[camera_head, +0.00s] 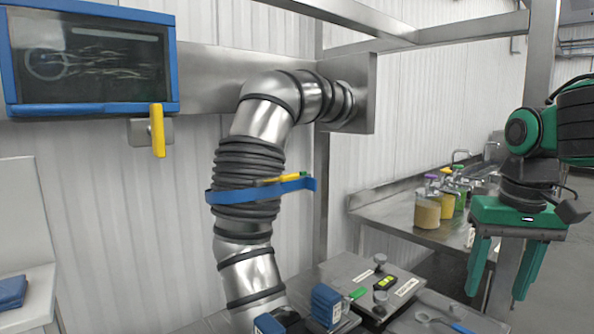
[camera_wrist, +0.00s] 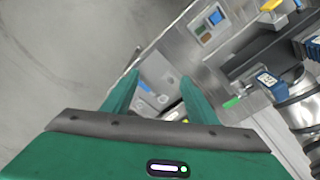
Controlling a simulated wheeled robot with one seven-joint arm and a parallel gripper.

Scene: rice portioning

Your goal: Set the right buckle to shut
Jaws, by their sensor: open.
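My green gripper (camera_head: 498,290) hangs at the right of the head view, fingers pointing down and spread apart, with nothing between them. Its fingers also show in the wrist view (camera_wrist: 157,88). A blue band clamp (camera_head: 262,191) wraps the ribbed pipe, with a yellow and green lever (camera_head: 285,178) lying along it. Lower down, a blue block (camera_head: 326,303) sits by the machine, with a green handle (camera_head: 357,293) just right of it. The green handle shows in the wrist view (camera_wrist: 231,103). I cannot tell which part is the right buckle. My gripper is well apart from all of these.
A steel pipe (camera_head: 262,118) runs down to the machine. A steel worktop (camera_head: 340,270) carries knobs, labels and a ladle-like tool (camera_head: 440,322). Containers with coloured lids (camera_head: 427,213) stand on a side counter (camera_head: 390,216). A screen (camera_head: 92,62) and yellow handle (camera_head: 157,130) are at left.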

